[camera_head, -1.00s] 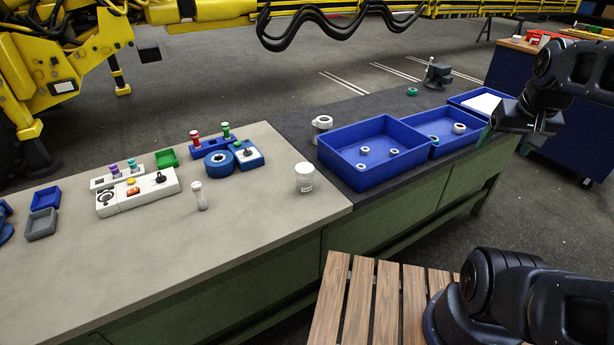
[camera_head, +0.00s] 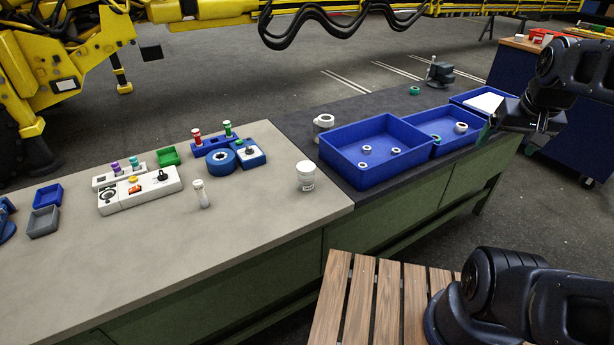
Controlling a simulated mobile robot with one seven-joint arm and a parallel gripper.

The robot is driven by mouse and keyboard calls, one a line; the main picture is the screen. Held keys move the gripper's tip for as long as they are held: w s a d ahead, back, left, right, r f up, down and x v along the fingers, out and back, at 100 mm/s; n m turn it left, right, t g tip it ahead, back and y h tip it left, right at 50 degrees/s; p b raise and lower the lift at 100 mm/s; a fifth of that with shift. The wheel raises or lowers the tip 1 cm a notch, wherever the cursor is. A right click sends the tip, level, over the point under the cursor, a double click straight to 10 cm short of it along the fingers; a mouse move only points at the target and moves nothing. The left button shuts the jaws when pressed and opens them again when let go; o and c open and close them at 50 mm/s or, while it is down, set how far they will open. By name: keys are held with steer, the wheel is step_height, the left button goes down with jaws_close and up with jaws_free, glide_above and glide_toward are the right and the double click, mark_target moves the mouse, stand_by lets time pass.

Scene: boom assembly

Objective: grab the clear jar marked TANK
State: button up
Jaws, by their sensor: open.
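A small pale jar with a white lid (camera_head: 306,177) stands upright on the grey bench top near its right front corner. Its side carries some print, too small to read, so I cannot confirm the word TANK. A slimmer clear vial with a pale cap (camera_head: 202,194) stands to its left. My gripper (camera_head: 506,130) is at the right, over the far end of the blue trays and well away from the jar. It is open, with nothing seen in it, though its fingers are dark and hard to make out.
Blue trays (camera_head: 362,183) holding several rings stand right of the jar. A white ringed part (camera_head: 323,122) is behind it. A blue round part (camera_head: 221,160), a white control panel (camera_head: 140,191) and small bins (camera_head: 44,221) lie to the left. The grey bench's front area is clear.

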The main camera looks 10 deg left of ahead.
steer(key=w+a+n+g, duration=0.1)
steer(key=w+a+n, duration=0.5)
steer(key=w+a, duration=0.3)
steer(key=n+g, duration=0.4)
steer(key=n, duration=1.5)
glide_above(306, 167)
step_height(306, 167, down, 22)
steer(key=shift+r, duration=0.1)
steer(key=shift+s+a+f, duration=0.1)
steer(key=shift+a+f, duration=0.15)
steer(key=shift+f, duration=0.25)
step_height(306, 167, down, 4)
steer(key=shift+f, duration=0.1)
steer(key=shift+w+d+f, duration=0.1)
steer(key=shift+w+f, duration=0.1)
steer(key=shift+f, duration=1.35)
steer(key=shift+w+d+f, duration=0.1)
steer(key=shift+w+f, duration=0.05)
steer(key=shift+f, duration=1.4)
steer(key=c, duration=1.2)
